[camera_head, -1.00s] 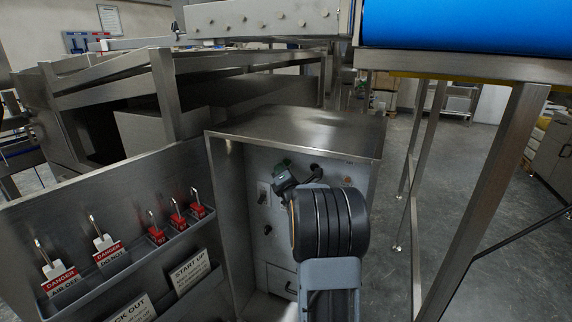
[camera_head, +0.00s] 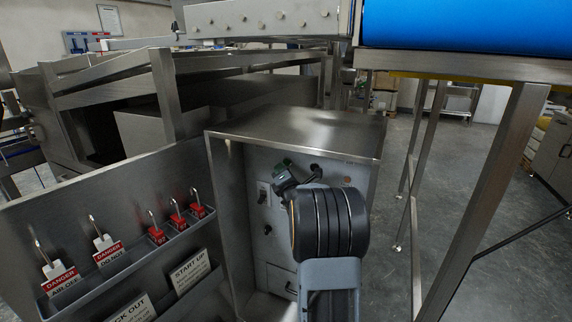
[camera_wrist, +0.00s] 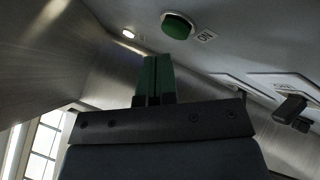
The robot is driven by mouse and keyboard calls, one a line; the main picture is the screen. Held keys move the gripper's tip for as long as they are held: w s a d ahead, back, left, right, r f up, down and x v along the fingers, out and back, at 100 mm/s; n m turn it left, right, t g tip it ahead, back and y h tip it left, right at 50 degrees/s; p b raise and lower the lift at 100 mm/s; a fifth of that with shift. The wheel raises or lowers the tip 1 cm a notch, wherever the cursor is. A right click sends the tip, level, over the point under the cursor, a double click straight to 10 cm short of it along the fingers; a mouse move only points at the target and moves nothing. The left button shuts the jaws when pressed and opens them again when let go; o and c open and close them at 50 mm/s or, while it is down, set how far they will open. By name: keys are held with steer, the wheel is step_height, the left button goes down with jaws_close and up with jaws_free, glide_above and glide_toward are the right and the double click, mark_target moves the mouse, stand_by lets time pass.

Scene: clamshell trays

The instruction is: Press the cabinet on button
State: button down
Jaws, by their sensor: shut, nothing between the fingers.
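The round green on button (camera_wrist: 178,25) is on the cabinet panel at the top of the wrist view, with an ON label (camera_wrist: 206,37) beside it. My gripper (camera_wrist: 156,60) is shut and empty. Its green fingers lie together and point towards the button, with their tips just below it in the picture; a gap shows and I see no touch. In the head view my gripper (camera_head: 281,168) is in front of the upper panel of the open steel cabinet (camera_head: 300,132). There, my gripper and wrist hide part of the panel, and I cannot make out the button apart from the fingers.
The open cabinet door (camera_head: 75,215) at the left carries red padlocks (camera_head: 176,207) and tags in trays. A black knob (camera_wrist: 290,108) sticks out of the panel in the wrist view. A steel frame leg (camera_head: 480,190) stands to the right of the cabinet.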

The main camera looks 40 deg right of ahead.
steer(key=shift+w+d, duration=0.1)
stand_by(0.3)
steer(key=shift+w+d+b, duration=0.1)
steer(key=shift+d+b, duration=0.2)
steer(key=shift+b, duration=0.3)
steer(key=shift+w+d+b, duration=0.2)
steer(key=shift+d+b, duration=0.1)
steer(key=shift+d, duration=0.05)
stand_by(0.5)
steer(key=shift+a, duration=0.15)
steer(key=shift+s+a+b, duration=0.4)
steer(key=shift+a+b, duration=0.2)
steer(key=shift+b, duration=0.25)
